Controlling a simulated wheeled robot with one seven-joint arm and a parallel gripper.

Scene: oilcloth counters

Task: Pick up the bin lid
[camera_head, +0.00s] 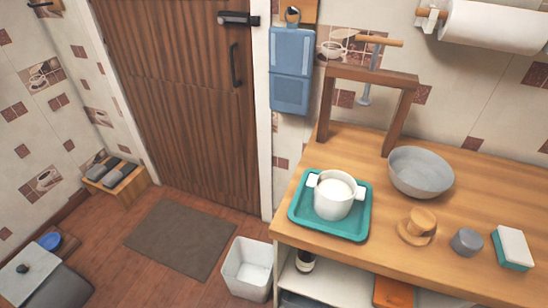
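A pale, flat, square panel with a small dark knob (36,270) lies at the bottom left, cut by the picture's edge. It looks like the bin lid, and its pale surface resembles the bin's. A dark grey form shows just below and beside it; I cannot tell whether the panel rests on it. The white bin (248,268) stands on the floor beside the counter, with its top open. My gripper is not in view.
A blue dish (50,241) is just behind the panel. A brown mat (181,239) lies before the wooden door (185,100). The wooden counter (470,215) at right holds a teal tray (298,217) with a white pot (333,205), and a grey bowl (420,175).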

